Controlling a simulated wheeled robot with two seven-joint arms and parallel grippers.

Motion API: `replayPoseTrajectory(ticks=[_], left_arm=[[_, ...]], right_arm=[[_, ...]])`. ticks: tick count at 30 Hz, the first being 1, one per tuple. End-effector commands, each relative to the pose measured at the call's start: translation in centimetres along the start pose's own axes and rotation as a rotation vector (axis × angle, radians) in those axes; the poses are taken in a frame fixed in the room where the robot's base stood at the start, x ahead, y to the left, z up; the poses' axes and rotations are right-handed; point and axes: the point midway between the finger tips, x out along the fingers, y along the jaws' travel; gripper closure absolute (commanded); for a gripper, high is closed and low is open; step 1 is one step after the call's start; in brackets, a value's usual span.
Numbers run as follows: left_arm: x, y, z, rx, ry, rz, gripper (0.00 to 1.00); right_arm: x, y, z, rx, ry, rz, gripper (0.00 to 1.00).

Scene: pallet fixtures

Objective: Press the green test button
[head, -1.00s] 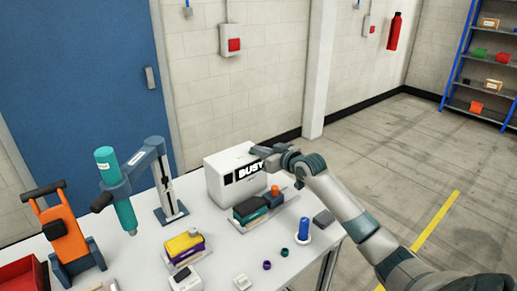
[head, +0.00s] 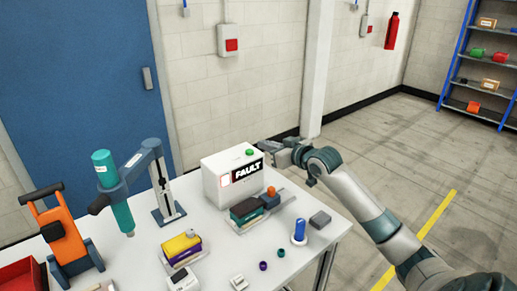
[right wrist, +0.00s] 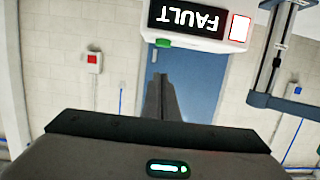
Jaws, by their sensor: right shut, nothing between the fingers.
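The white tester box (head: 216,183) stands at the back of the table. Its black display (head: 246,171) reads FAULT, and a pale square with a red edge (head: 225,181) is beside the display. The green button (head: 250,153) sits on top of the box and is uncovered. My right gripper (head: 265,146) is shut and empty, just right of the button and apart from it. In the right wrist view the box appears upside down, with the green button (right wrist: 163,43) at its edge above the shut fingertips (right wrist: 160,78). My left gripper is not in view.
A fixture with dark and teal blocks and an orange knob (head: 271,191) stands in front of the box. A teal tool on a stand (head: 166,190) is to the left. A blue peg (head: 299,230) and a grey block (head: 320,219) are near the right edge.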

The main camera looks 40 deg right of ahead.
Motion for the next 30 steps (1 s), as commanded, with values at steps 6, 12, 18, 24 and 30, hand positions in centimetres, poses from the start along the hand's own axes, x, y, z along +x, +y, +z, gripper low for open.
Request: replayPoseTrajectory(ticks=[6, 12, 18, 24, 30], left_arm=[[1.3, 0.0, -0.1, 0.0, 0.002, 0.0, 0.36], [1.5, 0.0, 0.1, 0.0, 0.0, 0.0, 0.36], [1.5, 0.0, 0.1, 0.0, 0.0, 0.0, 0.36], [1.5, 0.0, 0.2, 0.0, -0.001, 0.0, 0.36], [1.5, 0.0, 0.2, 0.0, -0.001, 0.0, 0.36]], right_arm=[[-2.9, 0.0, 0.1, -0.002, 0.001, 0.0, 1.0], [-3.9, 0.0, -0.1, -0.001, 0.0, 0.0, 1.0], [-3.9, 0.0, -0.2, -0.001, 0.001, 0.0, 1.0], [-3.9, 0.0, -0.2, -0.001, 0.002, 0.0, 1.0], [-3.9, 0.0, -0.2, -0.001, 0.002, 0.0, 1.0]])
